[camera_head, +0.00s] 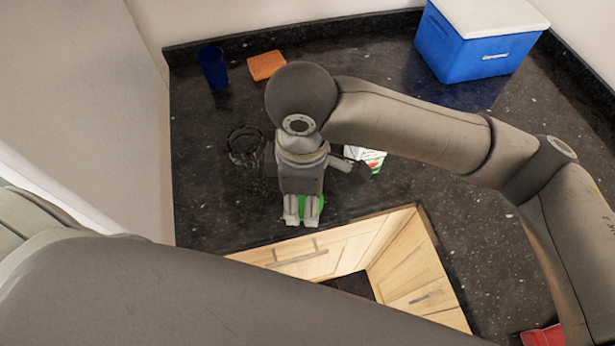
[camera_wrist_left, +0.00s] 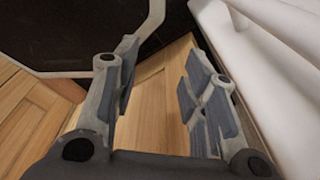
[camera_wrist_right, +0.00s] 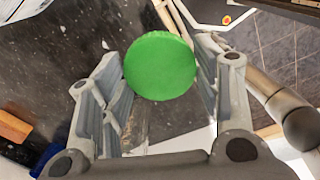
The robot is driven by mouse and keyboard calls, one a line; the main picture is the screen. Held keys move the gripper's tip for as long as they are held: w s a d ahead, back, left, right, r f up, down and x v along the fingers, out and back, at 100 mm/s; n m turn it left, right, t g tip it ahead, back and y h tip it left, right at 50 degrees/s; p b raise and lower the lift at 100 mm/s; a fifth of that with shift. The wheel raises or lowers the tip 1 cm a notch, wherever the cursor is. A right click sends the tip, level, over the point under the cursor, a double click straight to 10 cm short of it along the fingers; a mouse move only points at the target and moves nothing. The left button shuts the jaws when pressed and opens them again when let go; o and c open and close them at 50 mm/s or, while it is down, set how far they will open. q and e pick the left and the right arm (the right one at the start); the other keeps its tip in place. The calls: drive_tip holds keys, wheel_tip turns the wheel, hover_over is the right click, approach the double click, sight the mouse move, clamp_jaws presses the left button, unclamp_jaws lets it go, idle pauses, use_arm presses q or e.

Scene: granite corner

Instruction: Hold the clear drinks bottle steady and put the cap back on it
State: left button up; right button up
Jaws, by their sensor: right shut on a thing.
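A green round cap (camera_wrist_right: 160,66) is between the fingertips of my right gripper (camera_wrist_right: 160,85). In the head view, green of the cap (camera_head: 314,209) shows beside the fingers of my right gripper (camera_head: 303,210), near the counter's front edge. The right gripper is shut on it. I cannot make out the clear drinks bottle in any view. My left gripper (camera_wrist_left: 158,95) is open, with nothing between its fingers, in front of the wooden cabinet. In the head view my left arm crosses the bottom, and its gripper is out of view.
On the dark counter (camera_head: 215,190) are a blue cup (camera_head: 213,67), an orange block (camera_head: 266,65), a dark ringed object (camera_head: 245,145), a white-green packet (camera_head: 367,158) and a blue cooler (camera_head: 475,45). Wooden cabinets (camera_head: 330,250) lie below the front edge. A red thing (camera_head: 543,336) is at lower right.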

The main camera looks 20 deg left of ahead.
sight(301, 216)
drive_tip(key=s, duration=0.1)
drive_tip(key=s+r, duration=0.1)
drive_tip(key=s, duration=0.1)
drive_tip(key=s+d+r, duration=0.1)
drive_tip(key=shift+s+b, duration=0.2)
drive_tip(key=shift+b, duration=0.1)
